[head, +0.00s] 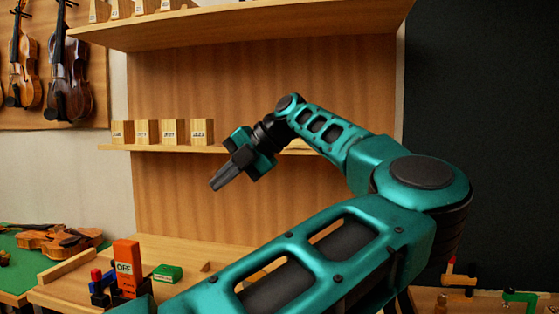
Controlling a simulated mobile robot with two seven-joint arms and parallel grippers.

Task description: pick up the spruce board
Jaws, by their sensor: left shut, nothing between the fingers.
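My left gripper (220,180) is shut and empty. It hangs in the air in front of the back panel, pointing down and to the left, apart from anything I can see. My left arm crosses the right and lower middle of the head view and hides part of the shelf and bench. I cannot clearly make out a spruce board. A pale edge (298,145) shows on the middle shelf just behind my arm, too hidden to tell what it is. My right gripper is not in view.
The middle shelf (240,150) bears several labelled wooden blocks (172,132). An upper shelf (250,30) overhangs. A violin (60,240) lies at left. Clamps (520,298) show at lower right.

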